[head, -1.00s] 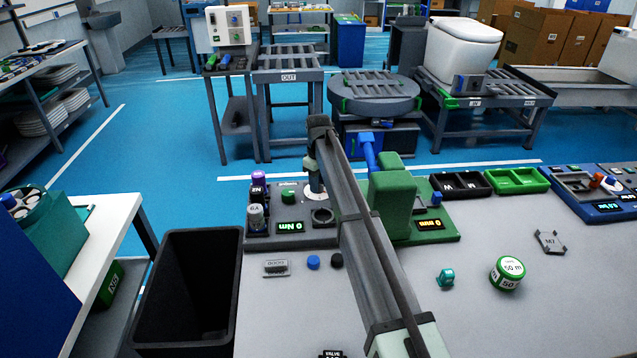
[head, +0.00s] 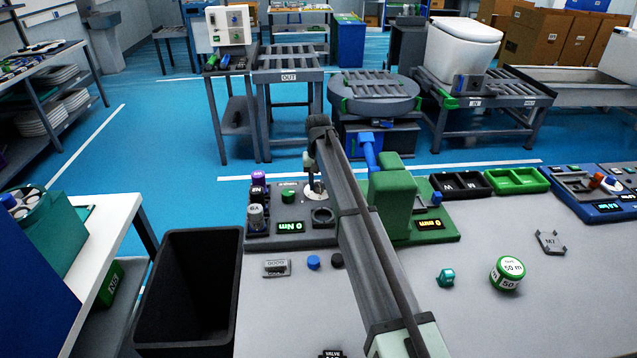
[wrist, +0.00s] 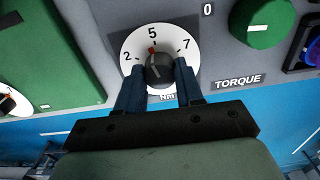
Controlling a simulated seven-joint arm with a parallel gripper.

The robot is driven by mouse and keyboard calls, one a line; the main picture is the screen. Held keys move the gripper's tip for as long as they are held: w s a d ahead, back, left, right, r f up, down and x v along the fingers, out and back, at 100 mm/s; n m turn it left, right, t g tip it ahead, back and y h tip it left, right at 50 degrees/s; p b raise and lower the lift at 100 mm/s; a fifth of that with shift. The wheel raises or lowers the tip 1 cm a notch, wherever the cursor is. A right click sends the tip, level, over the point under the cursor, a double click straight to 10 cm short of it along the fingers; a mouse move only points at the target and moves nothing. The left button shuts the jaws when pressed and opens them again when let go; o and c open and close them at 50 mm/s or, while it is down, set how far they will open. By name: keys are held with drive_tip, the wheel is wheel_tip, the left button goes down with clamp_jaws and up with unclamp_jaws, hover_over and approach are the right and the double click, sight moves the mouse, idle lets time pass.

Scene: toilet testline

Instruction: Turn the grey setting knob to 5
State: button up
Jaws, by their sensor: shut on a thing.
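The grey setting knob (wrist: 158,70) sits at the centre of a white round dial marked 2, 5 and 7 in the wrist view. A small red mark shows at the knob's upper edge, just under the 5. The two dark blue fingers of my gripper (wrist: 157,82) are on either side of the knob and shut on it. In the head view the white dial (head: 316,192) is partly hidden by my arm, and the knob itself cannot be made out.
A green knob (wrist: 262,22) is beside the dial near a TORQUE label. In the head view, a display (head: 290,227) reads 0 Nm. A green block-shaped device (head: 393,205) stands right of my arm. A black bin (head: 190,290) is at the left.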

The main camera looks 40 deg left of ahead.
sight(319, 184)
drive_tip(key=shift+m, duration=1.2)
drive_tip(key=o, duration=1)
drive_tip(key=shift+o, duration=0.2)
drive_tip(key=shift+r, duration=0.15)
wheel_tip(319, 184, up, 14)
drive_tip(key=shift+f, duration=0.2)
